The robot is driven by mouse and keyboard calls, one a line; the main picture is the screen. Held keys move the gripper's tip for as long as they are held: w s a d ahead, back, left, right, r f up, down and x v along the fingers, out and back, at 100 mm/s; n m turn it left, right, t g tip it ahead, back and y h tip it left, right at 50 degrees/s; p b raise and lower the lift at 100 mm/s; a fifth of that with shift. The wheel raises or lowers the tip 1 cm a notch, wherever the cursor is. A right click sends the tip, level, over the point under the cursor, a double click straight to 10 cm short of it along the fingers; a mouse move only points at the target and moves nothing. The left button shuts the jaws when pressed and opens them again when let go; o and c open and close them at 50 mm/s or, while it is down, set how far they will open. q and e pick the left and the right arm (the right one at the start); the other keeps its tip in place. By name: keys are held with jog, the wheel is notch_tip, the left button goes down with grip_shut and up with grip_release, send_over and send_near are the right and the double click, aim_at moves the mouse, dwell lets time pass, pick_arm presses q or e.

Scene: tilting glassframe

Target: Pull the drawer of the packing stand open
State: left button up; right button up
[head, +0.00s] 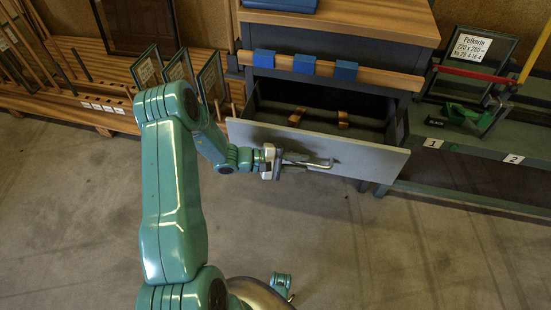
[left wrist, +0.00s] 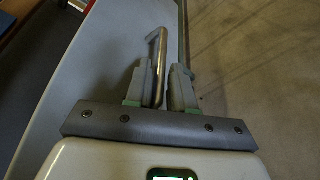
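The packing stand (head: 345,20) has a wooden top and a dark body. Its drawer (head: 215,126) is pulled well out, with its grey front panel toward me and its inside showing. A metal bar handle (head: 320,164) sits on the drawer front; it also shows in the left wrist view (left wrist: 162,50). My left gripper (head: 285,161) is at the left part of the handle. My right gripper is not in view.
Two brown pieces (head: 297,117) lie in the drawer. Blue blocks (head: 304,64) sit on the wooden rail above it. A rack with framed panes (head: 180,72) stands at left. A green bench (head: 480,145) with numbered marks stands at right. The front floor is clear.

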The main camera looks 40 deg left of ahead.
pick_arm(q)
jog(key=p+v, duration=0.3)
jog(key=v, duration=1.1)
jog(key=shift+s+a, duration=0.3)
jog(key=shift+a, duration=0.05)
jog(key=s+d+f+m+g+y, duration=0.25)
jog(key=d+f+m+g, duration=0.2)
jog(key=d, duration=0.55)
jog(key=s+d+f+m+g+y, duration=0.1)
jog(key=s+d+f+m+g, duration=0.3)
jog(key=d, duration=0.6)
jog(key=s+d+f+m+g+y, duration=0.25)
jog(key=d+f+m, duration=0.35)
jog(key=d, duration=0.5)
notch_tip(320, 180, up, 26)
jog(key=p, duration=2.6)
jog(key=shift+w+r+g, duration=0.15)
jog(key=shift+w+g, duration=0.15)
